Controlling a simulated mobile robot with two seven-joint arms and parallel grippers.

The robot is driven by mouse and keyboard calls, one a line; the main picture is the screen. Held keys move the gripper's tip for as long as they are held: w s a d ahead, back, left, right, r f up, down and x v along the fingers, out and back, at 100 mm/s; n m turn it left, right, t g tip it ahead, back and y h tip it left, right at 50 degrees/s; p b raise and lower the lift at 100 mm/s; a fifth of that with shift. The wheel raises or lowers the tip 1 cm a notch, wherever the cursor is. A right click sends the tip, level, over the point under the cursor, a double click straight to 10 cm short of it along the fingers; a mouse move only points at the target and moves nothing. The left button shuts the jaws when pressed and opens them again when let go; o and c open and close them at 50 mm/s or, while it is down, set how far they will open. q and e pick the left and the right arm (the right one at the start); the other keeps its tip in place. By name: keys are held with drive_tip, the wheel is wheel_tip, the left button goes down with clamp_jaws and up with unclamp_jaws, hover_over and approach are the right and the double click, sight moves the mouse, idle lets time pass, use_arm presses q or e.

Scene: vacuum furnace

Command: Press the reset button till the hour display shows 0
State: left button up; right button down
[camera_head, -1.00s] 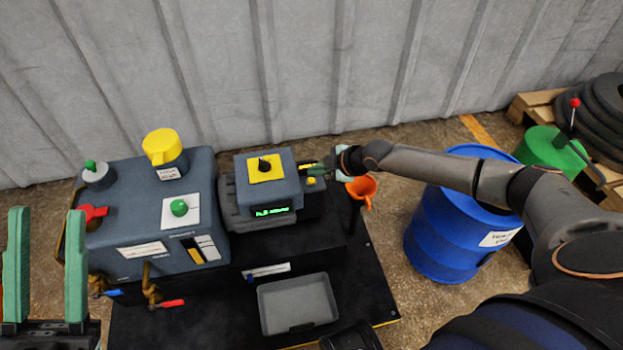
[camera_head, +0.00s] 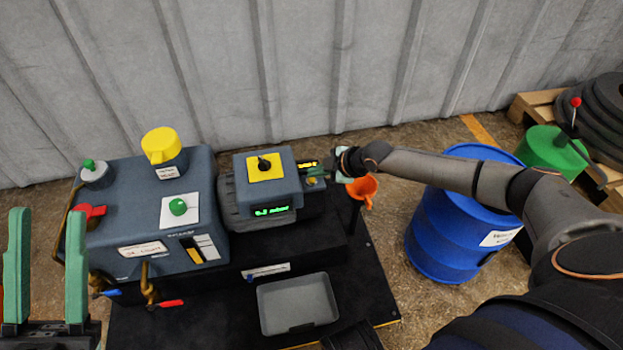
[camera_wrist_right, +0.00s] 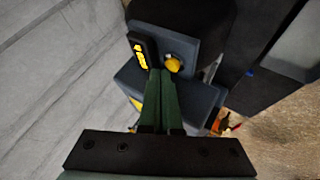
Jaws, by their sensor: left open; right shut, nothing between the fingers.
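The small hour display (camera_head: 307,164) with yellow digits is on the right side of the grey-blue pump unit (camera_head: 268,188). It also shows in the right wrist view (camera_wrist_right: 142,50), its digits too small to read. A round yellow button (camera_wrist_right: 173,64) sits beside the display on the same panel. My right gripper (camera_wrist_right: 160,74) is shut and empty, its green fingertips close to the button and display; I cannot tell whether they touch the button. In the head view, my right gripper (camera_head: 320,171) reaches the panel from the right. My left gripper (camera_head: 46,220) is open and empty at the lower left.
An orange funnel (camera_head: 362,189) stands just below my right wrist. A blue barrel (camera_head: 450,240) is under my right arm. A larger grey-blue machine (camera_head: 150,215) with knobs and valves stands left. A grey tray (camera_head: 298,304) lies in front. A corrugated wall (camera_head: 300,70) rises behind.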

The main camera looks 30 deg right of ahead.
drive_tip(key=shift+f+b, duration=0.35)
drive_tip(key=shift+f, duration=0.05)
idle(0.7)
drive_tip(key=shift+r+p, duration=0.7)
drive_tip(key=shift+r, duration=0.1)
drive_tip(key=shift+r, duration=0.15)
wheel_tip(320, 180, up, 5)
drive_tip(key=p, duration=0.4)
drive_tip(key=shift+a, duration=0.1)
